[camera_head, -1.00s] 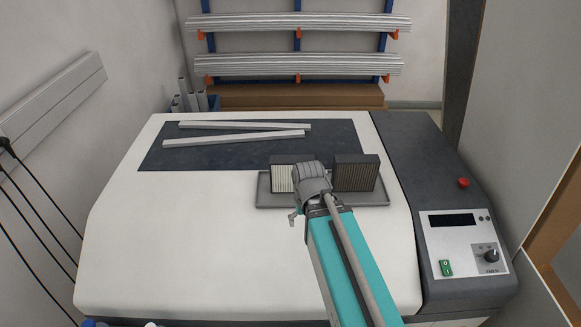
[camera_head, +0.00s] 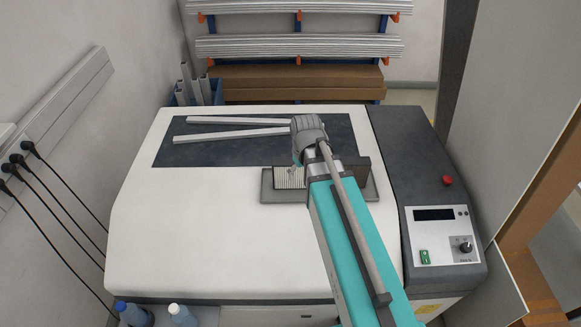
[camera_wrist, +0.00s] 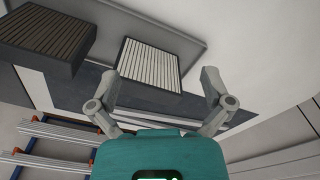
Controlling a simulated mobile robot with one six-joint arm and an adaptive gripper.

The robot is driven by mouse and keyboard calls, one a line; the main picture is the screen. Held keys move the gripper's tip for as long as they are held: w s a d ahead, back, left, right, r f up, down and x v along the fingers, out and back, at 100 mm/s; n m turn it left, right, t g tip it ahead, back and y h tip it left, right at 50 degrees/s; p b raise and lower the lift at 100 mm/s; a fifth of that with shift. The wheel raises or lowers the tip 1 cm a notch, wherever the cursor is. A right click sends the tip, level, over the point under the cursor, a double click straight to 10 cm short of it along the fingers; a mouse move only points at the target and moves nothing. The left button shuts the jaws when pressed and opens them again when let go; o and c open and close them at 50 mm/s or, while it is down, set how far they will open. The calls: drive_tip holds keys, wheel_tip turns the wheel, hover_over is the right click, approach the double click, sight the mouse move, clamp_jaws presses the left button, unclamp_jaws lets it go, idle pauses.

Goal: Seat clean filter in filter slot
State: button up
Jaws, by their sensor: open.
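The clean filter (camera_head: 290,178), a block with white pleats and a dark frame, sits at the left of a grey tray (camera_head: 267,192). It also shows in the wrist view (camera_wrist: 151,65), just beyond my open fingers. My gripper (camera_wrist: 160,80) is open and empty, its fingers spread towards the near edge of the clean filter there. In the head view my arm and wrist hide much of it. I cannot make out a filter slot.
The tray stands on a white machine top (camera_head: 200,215) with a dark panel (camera_head: 185,152). Two pale bars (camera_head: 230,134) lie on that panel. A control panel (camera_head: 440,235) is at right. Two bottles (camera_head: 184,316) stand at the front left. The white top left of the tray is clear.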

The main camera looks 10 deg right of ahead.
sight(280, 165)
drive_tip(key=w+n, duration=0.3)
drive_tip(key=w, duration=0.1)
drive_tip(key=w+n, duration=0.4)
drive_tip(key=w+r+n, duration=0.1)
drive_tip(key=w+n, duration=0.3)
drive_tip(key=w, duration=0.1)
drive_tip(key=shift+w+g, duration=0.1)
drive_tip(key=shift+g, duration=0.2)
drive_tip(key=shift+w+a+n, duration=0.1)
drive_tip(key=shift+w+n, duration=0.4)
drive_tip(key=shift+n, duration=0.3)
drive_tip(key=shift+f, duration=0.1)
wheel_tip(280, 165, down, 8)
drive_tip(key=b, duration=0.8)
drive_tip(key=shift+f, duration=0.25)
drive_tip(key=shift+f, duration=0.1)
drive_tip(key=shift+s+f+b, duration=0.1)
drive_tip(key=shift+f+b, duration=2.4)
drive_tip(key=shift+b, duration=0.25)
drive_tip(key=c, duration=1.2)
